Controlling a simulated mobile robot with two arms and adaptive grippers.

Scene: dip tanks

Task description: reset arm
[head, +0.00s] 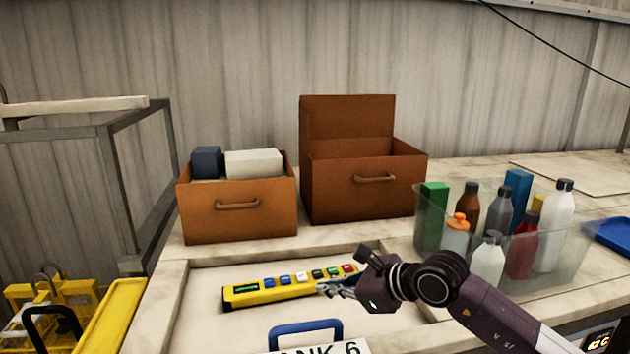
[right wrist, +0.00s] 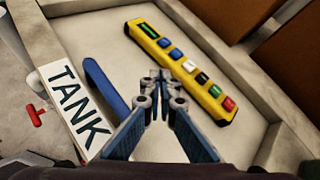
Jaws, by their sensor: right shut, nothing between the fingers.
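My right gripper (head: 322,289) is shut and empty, over the recessed tray in the bench top. It also shows in the right wrist view (right wrist: 160,75), with its fingertips together. A yellow control strip (head: 243,296) with a small display and several coloured buttons lies in the recess, just beyond the fingertips. It also shows in the right wrist view (right wrist: 200,85), apart from the fingers. A blue handle (head: 306,326) is at the near side, beside a white sign reading "TANK 6" (head: 350,349). My left gripper is not in view.
Behind the recess stand a brown box with blocks (head: 237,222) and an open brown box (head: 365,190). A clear bin (head: 570,275) of bottles is at the right, close to my right arm. A blue tray (head: 612,238) is at the right edge. Yellow equipment (head: 110,315) stands at the left.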

